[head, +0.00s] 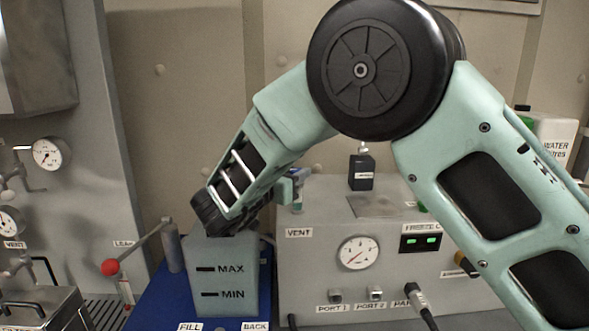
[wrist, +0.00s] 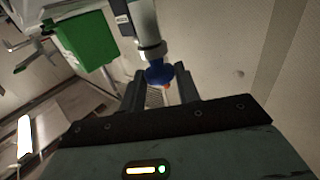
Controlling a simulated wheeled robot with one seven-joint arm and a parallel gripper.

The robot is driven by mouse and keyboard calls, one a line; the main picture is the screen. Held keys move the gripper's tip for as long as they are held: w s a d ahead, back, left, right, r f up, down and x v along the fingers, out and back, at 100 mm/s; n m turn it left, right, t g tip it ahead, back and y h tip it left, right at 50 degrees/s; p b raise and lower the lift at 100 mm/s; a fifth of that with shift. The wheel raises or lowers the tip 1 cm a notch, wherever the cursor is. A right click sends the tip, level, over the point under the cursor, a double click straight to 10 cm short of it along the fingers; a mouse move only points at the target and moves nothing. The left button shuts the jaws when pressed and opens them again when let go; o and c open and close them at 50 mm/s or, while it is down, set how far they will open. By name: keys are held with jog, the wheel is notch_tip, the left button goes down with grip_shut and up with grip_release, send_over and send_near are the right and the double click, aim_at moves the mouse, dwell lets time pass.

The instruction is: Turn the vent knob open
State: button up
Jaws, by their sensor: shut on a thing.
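The vent knob (wrist: 158,73) is blue and sits at the end of a pale pipe with a metal collar in the wrist view. My gripper (wrist: 160,84) has its two dark fingers on either side of the knob and is shut on it. In the head view my gripper (head: 288,188) reaches the pipe above the VENT label (head: 299,233) on the grey box. There my wrist and fingers hide most of the knob. I cannot tell from these frames how far the knob is turned.
The grey box (head: 330,285) carries a gauge (head: 358,253), ports and a plugged cable. A translucent tank (head: 222,285) marked MAX and MIN stands below my wrist on a blue surface. A red-ended lever (head: 110,267) is at the left. A green container (wrist: 85,40) shows in the wrist view.

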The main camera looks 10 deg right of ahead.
jog(key=shift+w+r+m+g+h, duration=0.1)
jog(key=shift+m+g+h, duration=0.4)
jog(key=shift+g, duration=0.4)
jog(key=o, duration=1)
jog(key=shift+b+v, duration=2.85)
jog(key=shift+v, duration=5.85)
